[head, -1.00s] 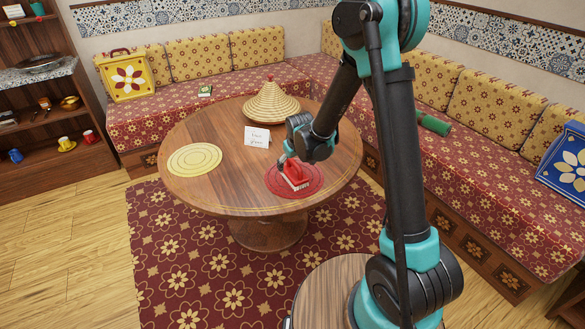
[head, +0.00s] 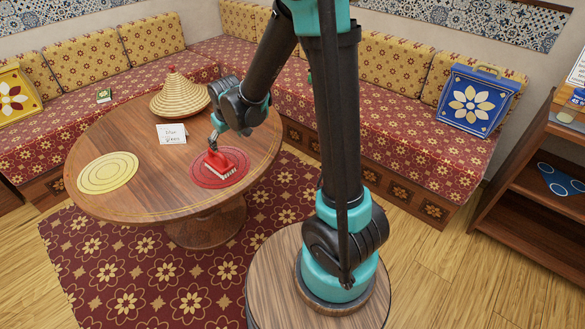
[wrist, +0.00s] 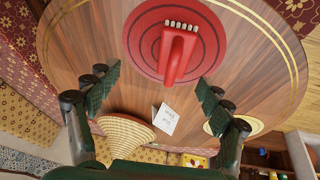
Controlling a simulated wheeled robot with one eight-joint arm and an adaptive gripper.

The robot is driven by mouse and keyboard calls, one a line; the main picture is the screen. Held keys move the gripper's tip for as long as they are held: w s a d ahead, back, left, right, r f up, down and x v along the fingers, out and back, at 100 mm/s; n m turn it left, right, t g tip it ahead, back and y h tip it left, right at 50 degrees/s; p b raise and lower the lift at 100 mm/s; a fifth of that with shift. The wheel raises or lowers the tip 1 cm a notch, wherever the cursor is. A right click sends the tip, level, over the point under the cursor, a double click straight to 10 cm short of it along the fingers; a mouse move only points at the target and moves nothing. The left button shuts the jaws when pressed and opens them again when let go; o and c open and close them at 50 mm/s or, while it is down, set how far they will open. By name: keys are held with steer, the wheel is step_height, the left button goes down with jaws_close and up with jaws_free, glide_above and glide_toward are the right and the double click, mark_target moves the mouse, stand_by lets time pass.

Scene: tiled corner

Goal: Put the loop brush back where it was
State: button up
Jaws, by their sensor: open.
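The loop brush (head: 223,161) has a red looped body and pale bristles. It lies on a round red mat (head: 203,182) at the near right of the round wooden table (head: 130,150). In the wrist view the brush (wrist: 178,52) lies beyond my fingertips, its red handle towards me and its bristles on the far side. My gripper (head: 213,143) is just behind and above the brush in the head view. In the wrist view its two dark fingers (wrist: 157,90) are wide apart with nothing between them.
A round yellow mat (head: 107,173), a small white card (head: 171,134) and a woven cone lid (head: 178,93) are on the table. Cushioned benches (head: 395,150) stand behind it. A blue flowered case (head: 470,100) and a dark shelf (head: 535,195) are at right.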

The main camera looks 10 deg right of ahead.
steer(key=s+d+m+h, duration=0.1)
steer(key=s+d+m, duration=0.5)
steer(key=s+d, duration=1.4)
steer(key=shift+s+d, duration=0.35)
steer(key=shift+s, duration=0.55)
